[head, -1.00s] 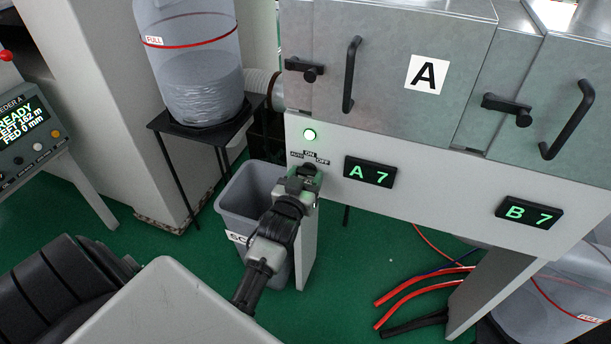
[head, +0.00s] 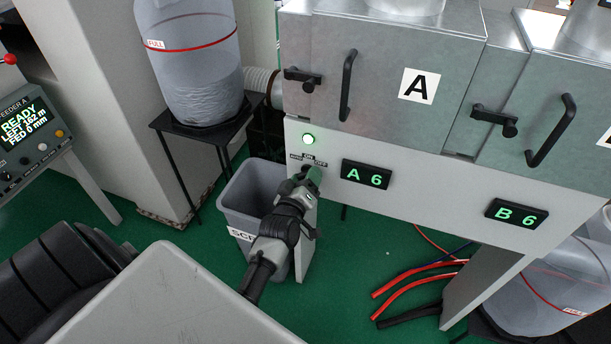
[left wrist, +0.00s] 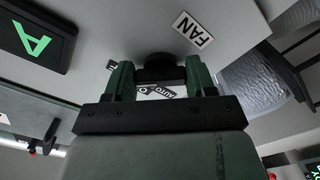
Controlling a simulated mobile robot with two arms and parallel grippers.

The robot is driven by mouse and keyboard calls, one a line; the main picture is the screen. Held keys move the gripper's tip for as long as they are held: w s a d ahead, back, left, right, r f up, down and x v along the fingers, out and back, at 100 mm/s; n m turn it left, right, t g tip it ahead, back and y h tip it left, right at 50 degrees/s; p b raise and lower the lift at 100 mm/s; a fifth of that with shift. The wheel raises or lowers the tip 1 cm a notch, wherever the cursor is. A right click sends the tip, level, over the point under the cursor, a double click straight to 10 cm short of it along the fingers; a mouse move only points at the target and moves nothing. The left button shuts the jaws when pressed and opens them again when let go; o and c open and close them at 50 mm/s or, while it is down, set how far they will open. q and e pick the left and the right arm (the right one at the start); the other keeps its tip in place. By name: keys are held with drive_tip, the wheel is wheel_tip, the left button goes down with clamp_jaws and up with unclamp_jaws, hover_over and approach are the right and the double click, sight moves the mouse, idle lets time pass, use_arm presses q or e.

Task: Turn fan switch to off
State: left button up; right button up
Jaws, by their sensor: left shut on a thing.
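The fan switch is a small black knob (left wrist: 160,60) on the pale machine panel, beneath a FAN label (left wrist: 193,29) in the left wrist view. My left gripper (head: 309,178) is at the knob, its green fingers (left wrist: 160,80) on either side and shut on it. In the head view, the gripper mostly hides the knob, so its exact pointing direction cannot be told. The AUTO, ON and OFF markings (head: 308,158) show just above the gripper. A green lamp (head: 308,139) above the markings is lit. My right gripper is not in view.
Doors with black handles (head: 347,85) are above. A grey bin (head: 235,200) stands below left, near a clear hopper (head: 190,65) on a black stand. Red hoses (head: 420,283) lie on the green floor.

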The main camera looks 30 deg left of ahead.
use_arm(q)
drive_tip(key=shift+n, duration=0.4)
drive_tip(key=o, duration=0.9)
drive_tip(key=v, duration=1.1)
drive_tip(key=shift+a, duration=0.1)
drive_tip(key=shift+w+f, duration=0.1)
